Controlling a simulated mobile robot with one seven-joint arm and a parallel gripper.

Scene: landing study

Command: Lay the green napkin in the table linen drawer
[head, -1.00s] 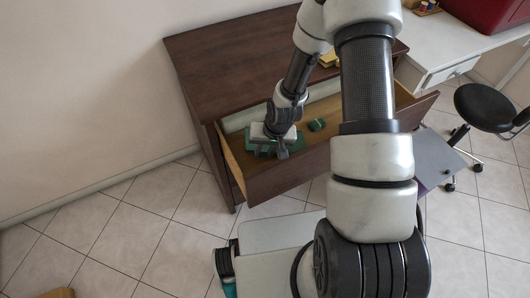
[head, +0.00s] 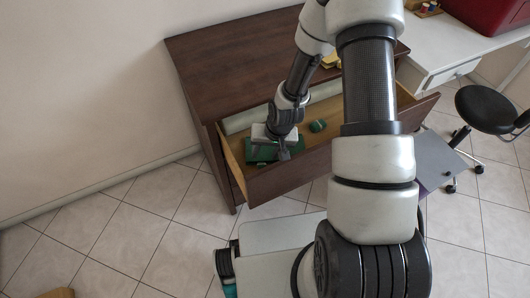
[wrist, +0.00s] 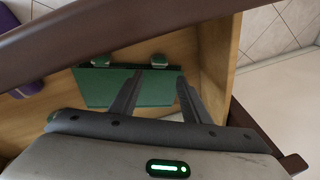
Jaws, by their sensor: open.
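The green napkin (head: 257,154) lies flat on the floor of the open wooden drawer (head: 330,158), near its left end. In the wrist view the napkin (wrist: 154,92) is a dark green rectangle, with two small grey-green pieces along its far edge. My gripper (head: 281,152) is inside the drawer space, just over the napkin. In the wrist view the gripper (wrist: 160,76) is open, its two fingers apart and nothing gripped between them. The fingers hide parts of the napkin. I cannot tell whether the fingertips touch it.
A small dark green item (head: 318,126) lies farther right in the drawer. A purple item (wrist: 30,91) shows at the wrist view's left. The brown dresser top (head: 235,70) is mostly clear. A white desk (head: 455,45) and black stool (head: 487,107) stand at right.

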